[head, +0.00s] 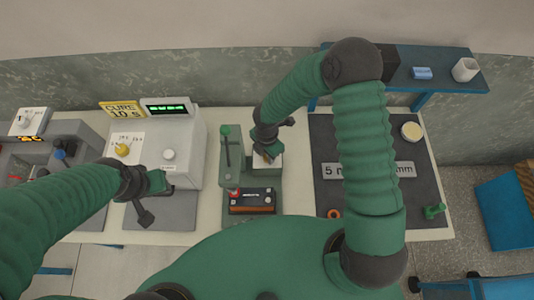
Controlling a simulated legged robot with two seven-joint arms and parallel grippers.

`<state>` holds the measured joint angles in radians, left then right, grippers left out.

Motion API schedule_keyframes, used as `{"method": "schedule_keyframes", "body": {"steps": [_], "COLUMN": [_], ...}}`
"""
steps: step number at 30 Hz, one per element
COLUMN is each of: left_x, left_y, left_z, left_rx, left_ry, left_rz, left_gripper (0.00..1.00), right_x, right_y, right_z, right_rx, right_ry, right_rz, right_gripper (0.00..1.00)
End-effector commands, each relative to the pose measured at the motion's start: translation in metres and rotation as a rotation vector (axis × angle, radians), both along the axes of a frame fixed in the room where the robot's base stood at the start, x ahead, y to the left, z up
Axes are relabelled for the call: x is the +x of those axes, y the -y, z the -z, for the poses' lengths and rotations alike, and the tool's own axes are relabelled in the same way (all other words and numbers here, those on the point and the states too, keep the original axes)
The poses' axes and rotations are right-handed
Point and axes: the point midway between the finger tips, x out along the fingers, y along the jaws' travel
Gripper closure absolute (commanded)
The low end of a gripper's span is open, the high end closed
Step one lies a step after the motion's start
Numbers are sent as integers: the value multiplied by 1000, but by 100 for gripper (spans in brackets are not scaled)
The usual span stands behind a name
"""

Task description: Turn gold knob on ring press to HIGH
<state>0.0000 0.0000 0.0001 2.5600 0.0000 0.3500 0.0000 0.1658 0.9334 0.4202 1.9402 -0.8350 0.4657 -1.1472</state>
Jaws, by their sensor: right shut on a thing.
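The ring press (229,160) stands mid-table, a grey-green base with an upright lever. On its right side is a white dial plate (273,171) with a small gold knob (266,157). My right gripper (266,152) comes down from above and is shut on the gold knob, covering most of it. The HIGH mark and the knob's pointer cannot be made out. My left gripper (152,198) is over the front of the white machine at the left, apart from the press; its jaws are not clear.
A dark battery block (251,201) lies at the press's front. The white machine (186,138) has a yellow knob (122,150), a CURE sign (122,110) and a green display. A dark mat (330,135) lies to the right, below a blue shelf (448,80).

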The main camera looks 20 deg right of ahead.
Motion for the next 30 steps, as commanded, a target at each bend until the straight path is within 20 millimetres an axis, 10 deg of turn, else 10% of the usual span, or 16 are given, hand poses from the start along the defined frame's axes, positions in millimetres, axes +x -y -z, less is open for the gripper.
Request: {"method": "schedule_keyframes", "body": {"steps": [30], "left_x": [0], "left_y": [0], "left_z": [9], "left_rx": [0], "left_ry": [0], "left_rz": [0], "left_gripper": [64], "right_x": [4], "right_y": [0], "right_z": [-2], "right_rx": [3], "right_ry": [8], "right_rz": [546], "right_gripper": [100]}}
